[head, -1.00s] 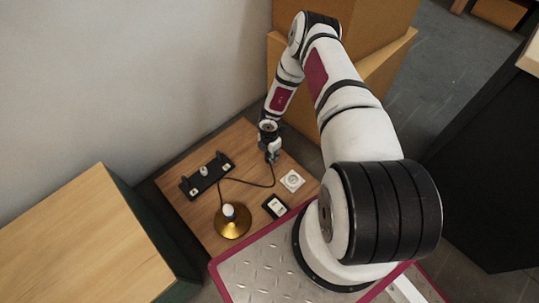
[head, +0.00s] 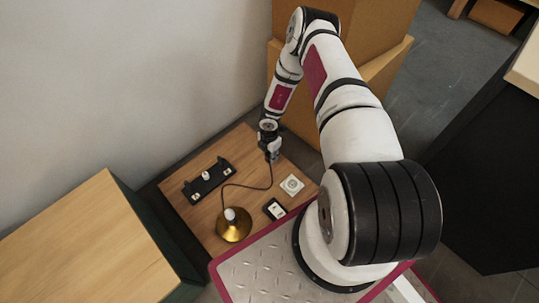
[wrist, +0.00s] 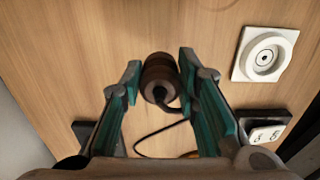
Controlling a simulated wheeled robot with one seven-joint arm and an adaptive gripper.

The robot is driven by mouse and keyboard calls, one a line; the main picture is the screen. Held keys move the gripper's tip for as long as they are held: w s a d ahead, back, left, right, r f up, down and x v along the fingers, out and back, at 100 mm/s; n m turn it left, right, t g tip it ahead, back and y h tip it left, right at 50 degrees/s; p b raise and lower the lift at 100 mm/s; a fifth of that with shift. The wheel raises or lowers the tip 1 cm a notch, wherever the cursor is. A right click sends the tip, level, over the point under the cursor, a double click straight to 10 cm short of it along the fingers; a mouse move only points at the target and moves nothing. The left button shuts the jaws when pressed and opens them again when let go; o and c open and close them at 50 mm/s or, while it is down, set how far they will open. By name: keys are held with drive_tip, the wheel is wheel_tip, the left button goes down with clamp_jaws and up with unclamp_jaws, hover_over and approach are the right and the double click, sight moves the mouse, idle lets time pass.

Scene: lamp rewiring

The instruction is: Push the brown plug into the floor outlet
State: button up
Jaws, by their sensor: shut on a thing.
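The brown plug (wrist: 158,72) is round and sits between the fingertips of my gripper (wrist: 160,76), which is shut on it. In the head view my gripper (head: 271,152) is over the far right part of the wooden board, and the plug cannot be made out there. A dark cord (head: 248,187) runs from the gripper to the brass lamp base (head: 234,228). The white square outlet (wrist: 247,65) with a round socket is to the right of the plug, apart from it. In the head view the outlet (head: 291,185) lies nearer my base than the gripper.
A black holder (head: 208,182) with a white-topped part stands at the board's left. A black and white switch box (head: 275,209) lies between lamp and outlet and shows in the wrist view (wrist: 264,131). Cardboard boxes (head: 375,60) stand behind the arm. Bare board (head: 212,217) surrounds the pieces.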

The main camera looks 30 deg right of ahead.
drive_tip(key=shift+r+p, duration=0.3)
drive_tip(key=shift+r, duration=0.2)
drive_tip(key=s+p, duration=0.1)
drive_tip(key=p, duration=0.1)
drive_tip(key=s+p, duration=0.1)
drive_tip(key=shift+s+d+r+p, duration=0.1)
drive_tip(key=shift+s+d+p, duration=0.15)
drive_tip(key=shift+s+p, duration=0.25)
drive_tip(key=shift+p, duration=0.35)
drive_tip(key=shift+s+d+p, duration=0.15)
drive_tip(key=shift+s+p, duration=0.15)
drive_tip(key=shift+p, duration=0.6)
drive_tip(key=s+p, duration=0.2)
drive_tip(key=p, duration=0.2)
drive_tip(key=shift+d, duration=0.1)
drive_tip(key=s+p, duration=0.1)
drive_tip(key=p, duration=0.2)
drive_tip(key=s+p, duration=0.1)
drive_tip(key=shift+s+d, duration=0.25)
drive_tip(key=shift+s, duration=0.1)
drive_tip(key=s+p, duration=0.2)
drive_tip(key=s+d+p, duration=0.1)
drive_tip(key=s+p, duration=0.2)
drive_tip(key=shift+s+p, duration=0.1)
drive_tip(key=shift+p, duration=0.25)
drive_tip(key=shift+s, duration=0.1)
drive_tip(key=shift+f, duration=0.3)
